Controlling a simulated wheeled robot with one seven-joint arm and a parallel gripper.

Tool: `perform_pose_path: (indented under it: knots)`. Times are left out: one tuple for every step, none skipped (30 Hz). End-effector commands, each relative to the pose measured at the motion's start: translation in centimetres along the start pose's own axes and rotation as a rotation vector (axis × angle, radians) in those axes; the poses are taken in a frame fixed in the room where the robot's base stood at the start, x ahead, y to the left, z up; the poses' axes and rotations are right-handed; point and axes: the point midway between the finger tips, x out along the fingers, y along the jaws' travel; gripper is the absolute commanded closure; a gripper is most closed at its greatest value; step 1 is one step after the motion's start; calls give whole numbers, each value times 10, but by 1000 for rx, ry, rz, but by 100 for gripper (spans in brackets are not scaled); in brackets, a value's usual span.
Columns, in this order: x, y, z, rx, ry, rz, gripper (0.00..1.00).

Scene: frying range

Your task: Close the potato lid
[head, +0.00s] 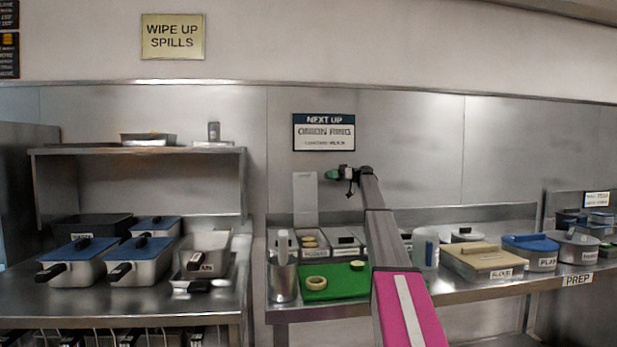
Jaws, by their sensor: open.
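An upright grey-white panel (305,198), which looks like a raised lid, stands at the back of an open bin (312,240) on the right-hand counter. Round, pale brown pieces show inside the bin. Its front label is too small to read, so I cannot confirm it is the potato bin. My gripper (333,175) is at the end of my raised arm, a little right of the panel's top edge and above the bins. It looks empty and seems apart from the panel. Its fingers are small and partly unclear in this view.
A green board (335,283) with a pale ring lies in front of the bins. A metal jug (283,270) stands at its left. A closed bin (345,243) is right of the open one. Lidded containers (487,261) fill the right counter.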

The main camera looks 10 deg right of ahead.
Motion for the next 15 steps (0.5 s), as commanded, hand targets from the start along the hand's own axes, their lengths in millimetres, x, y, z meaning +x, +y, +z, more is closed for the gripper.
perform_pose_path:
  knots:
    - [6, 0, 0, 0, 0, -1, 49]
    - [9, -1, 0, 0, 0, -1, 49]
    - [14, -1, 0, 0, 0, -2, 49]
    - [19, -1, 0, 0, -1, -2, 49]
    - [23, -1, 0, 0, -1, -2, 49]
    - [29, -1, 0, 0, -1, -2, 49]
    - [34, -1, 0, 0, -1, -2, 49]
    - [39, -1, 0, 0, 0, -2, 49]
    - [47, -1, 0, 0, 0, -2, 49]
    - [53, -1, 0, 0, 0, -2, 49]
    - [58, -1, 0, 0, 0, -3, 49]
    - [65, -1, 0, 0, -1, -3, 49]
    - [70, -1, 0, 0, 0, -2, 49]
    - [75, -1, 0, 0, 0, -2, 49]
    - [81, -1, 0, 0, 0, -1, 49]
